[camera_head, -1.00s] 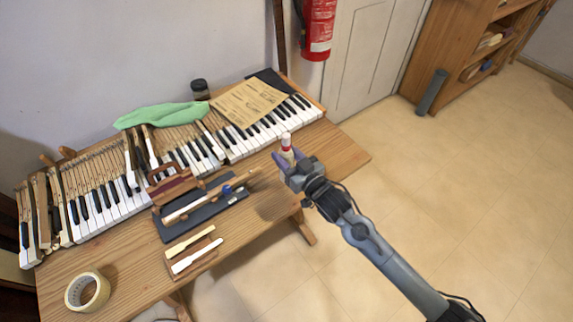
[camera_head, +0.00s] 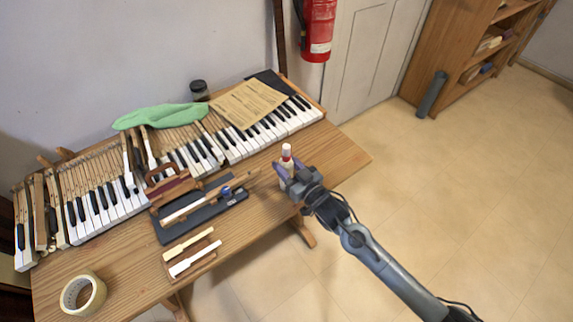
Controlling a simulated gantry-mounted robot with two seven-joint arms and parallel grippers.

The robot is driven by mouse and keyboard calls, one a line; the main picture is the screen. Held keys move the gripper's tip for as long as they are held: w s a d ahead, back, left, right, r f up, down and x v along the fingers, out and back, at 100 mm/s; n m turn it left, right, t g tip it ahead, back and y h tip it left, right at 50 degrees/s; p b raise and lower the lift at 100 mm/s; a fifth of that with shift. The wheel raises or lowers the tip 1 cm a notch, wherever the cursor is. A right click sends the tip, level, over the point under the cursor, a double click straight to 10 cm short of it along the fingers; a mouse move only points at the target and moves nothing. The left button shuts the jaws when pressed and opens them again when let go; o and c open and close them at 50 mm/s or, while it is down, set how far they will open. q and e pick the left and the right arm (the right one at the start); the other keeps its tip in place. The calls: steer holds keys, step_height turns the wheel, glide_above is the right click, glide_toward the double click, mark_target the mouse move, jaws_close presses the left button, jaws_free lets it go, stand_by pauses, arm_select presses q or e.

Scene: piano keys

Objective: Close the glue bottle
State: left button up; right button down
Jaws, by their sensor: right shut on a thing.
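The glue bottle (camera_head: 287,158) is a small pale bottle with a red part near its top and a white tip. It is upright at the right end of the wooden table, in front of the keyboard. My right gripper (camera_head: 284,174) is around its body and shut on it. The fingers hide the lower part of the bottle, so I cannot tell whether it touches the table. A cap lying apart from the bottle cannot be made out. My left gripper is not in view.
The piano keyboard (camera_head: 105,205) runs along the back of the wooden table (camera_head: 125,270). A dark tray (camera_head: 205,212) with tools, loose keys (camera_head: 195,258) and a tape roll (camera_head: 83,294) lie in front.

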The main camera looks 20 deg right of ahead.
steer(key=shift+f, duration=0.1)
steer(key=c, duration=0.6)
jaws_free()
steer(key=shift+s, duration=0.1)
steer(key=shift+s+d, duration=0.15)
steer(key=shift+s, duration=0.2)
steer(key=p+v, duration=0.2)
steer(key=v, duration=0.9)
